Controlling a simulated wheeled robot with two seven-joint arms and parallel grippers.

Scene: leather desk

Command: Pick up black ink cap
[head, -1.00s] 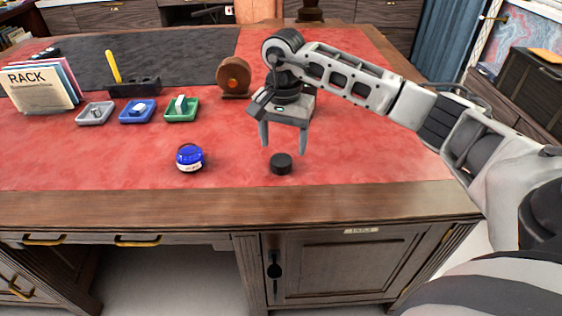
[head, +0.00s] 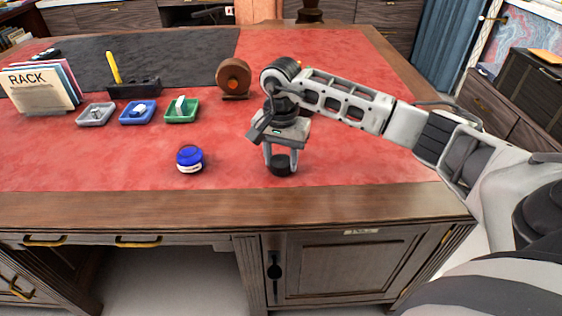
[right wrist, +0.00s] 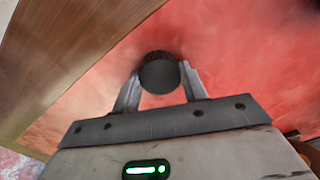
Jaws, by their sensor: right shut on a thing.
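The black ink cap (head: 281,169) is a short dark cylinder on the red leather desktop, near its front edge. It also shows in the right wrist view (right wrist: 159,74), between the finger ends. My right gripper (head: 281,165) points down over the cap, and its two fingers are shut on the cap's sides. In the right wrist view the right gripper (right wrist: 158,84) has one finger on each side of the cap. The cap appears to rest on the desk still. My left gripper is not in view.
A blue ink jar (head: 190,160) stands left of the cap. Grey (head: 95,114), blue (head: 137,112) and green (head: 181,110) trays sit farther back, with a round brown object (head: 234,77) beside them. A file rack (head: 40,90) stands far left. The wooden front edge (head: 230,208) is close.

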